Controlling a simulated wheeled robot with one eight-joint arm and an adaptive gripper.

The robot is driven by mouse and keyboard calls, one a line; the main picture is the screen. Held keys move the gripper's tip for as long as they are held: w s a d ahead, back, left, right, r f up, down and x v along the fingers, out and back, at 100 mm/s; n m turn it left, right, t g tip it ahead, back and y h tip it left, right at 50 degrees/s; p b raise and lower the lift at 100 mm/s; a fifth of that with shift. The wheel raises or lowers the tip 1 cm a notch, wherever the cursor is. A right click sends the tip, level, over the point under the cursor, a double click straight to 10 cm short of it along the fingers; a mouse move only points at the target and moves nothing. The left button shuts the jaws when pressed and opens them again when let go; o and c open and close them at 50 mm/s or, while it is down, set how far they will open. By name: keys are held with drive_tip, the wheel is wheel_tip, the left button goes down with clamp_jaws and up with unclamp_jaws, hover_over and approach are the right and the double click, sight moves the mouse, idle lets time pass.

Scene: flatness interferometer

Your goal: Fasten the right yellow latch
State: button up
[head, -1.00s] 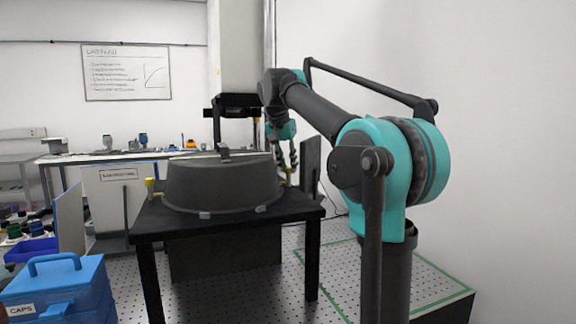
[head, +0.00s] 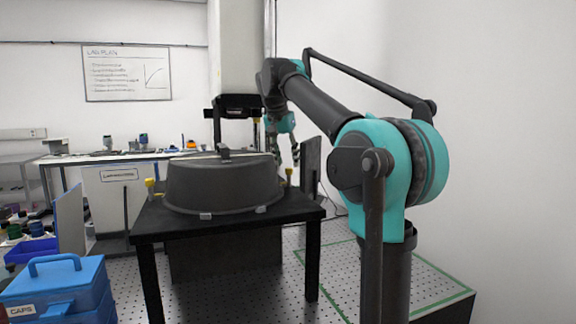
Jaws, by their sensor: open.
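The right yellow latch (head: 289,174) stands at the right edge of the black table, close to the grey round housing (head: 222,186). The left yellow latch (head: 150,187) stands upright at the housing's left side. My gripper (head: 283,160) hangs fingers down just above and behind the right latch, with its fingers spread and nothing seen between them. I cannot tell whether a finger touches the latch. The lower part of the right latch is small and hard to make out.
The black table (head: 232,226) carries the housing. A dark upright panel (head: 310,166) stands close to the right of my gripper. A tall white column (head: 235,50) rises behind the housing. A blue case (head: 58,287) marked CAPS is at front left.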

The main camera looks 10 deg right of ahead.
drive_tip(key=v, duration=0.9)
drive_tip(key=shift+r, duration=0.2)
drive_tip(key=shift+s, duration=0.15)
